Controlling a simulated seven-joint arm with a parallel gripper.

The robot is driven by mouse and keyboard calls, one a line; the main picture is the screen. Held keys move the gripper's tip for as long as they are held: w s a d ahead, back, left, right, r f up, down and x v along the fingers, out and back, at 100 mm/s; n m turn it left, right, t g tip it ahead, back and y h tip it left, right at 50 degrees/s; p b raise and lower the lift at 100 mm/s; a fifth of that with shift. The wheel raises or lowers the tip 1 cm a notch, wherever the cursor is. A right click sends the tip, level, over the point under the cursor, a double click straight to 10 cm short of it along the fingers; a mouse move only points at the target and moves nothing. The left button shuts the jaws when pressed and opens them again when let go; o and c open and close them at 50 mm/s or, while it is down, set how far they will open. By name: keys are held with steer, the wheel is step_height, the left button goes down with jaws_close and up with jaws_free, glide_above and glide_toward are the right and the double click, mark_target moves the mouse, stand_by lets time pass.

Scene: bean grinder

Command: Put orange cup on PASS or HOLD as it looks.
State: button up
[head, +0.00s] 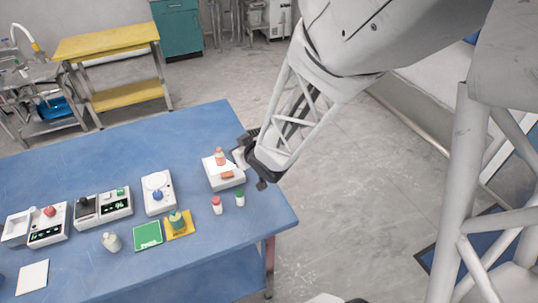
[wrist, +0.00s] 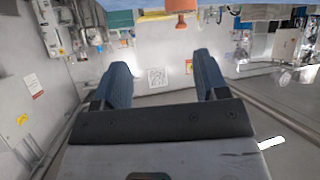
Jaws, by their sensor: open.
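A small orange cup-like thing (head: 220,157) stands on a white box (head: 212,182) near the right end of the blue table. An orange thing (wrist: 182,8) also shows at the top edge of the wrist view, partly cut off. My gripper (head: 243,157) is beside the white box, to the right of the orange thing. Its two fingers (wrist: 163,78) are apart with nothing between them. A green mat (head: 147,236) and a yellow mat (head: 188,231) lie in front; their words are too small to read. A teal container (head: 177,220) stands on the yellow mat.
A red-lidded jar (head: 217,205) and a green-lidded jar (head: 240,199) stand in front of the white box. A device with a blue knob (head: 158,191) and a pale bottle (head: 111,242) are to the left. A flat orange-brown piece (head: 227,174) lies on the box.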

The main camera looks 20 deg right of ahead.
steer(key=s+r+m+g+h, duration=0.1)
steer(key=s+r+g, duration=0.3)
steer(key=s+r, duration=0.5)
steer(key=s+r+m+g+h, duration=0.2)
steer(key=s+r+g, duration=0.3)
steer(key=s+r, duration=0.4)
steer(key=s+m, duration=0.1)
steer(key=s, duration=0.6)
steer(key=shift+r, duration=0.15)
steer(key=shift+o, duration=0.5)
steer(key=shift+w, duration=0.1)
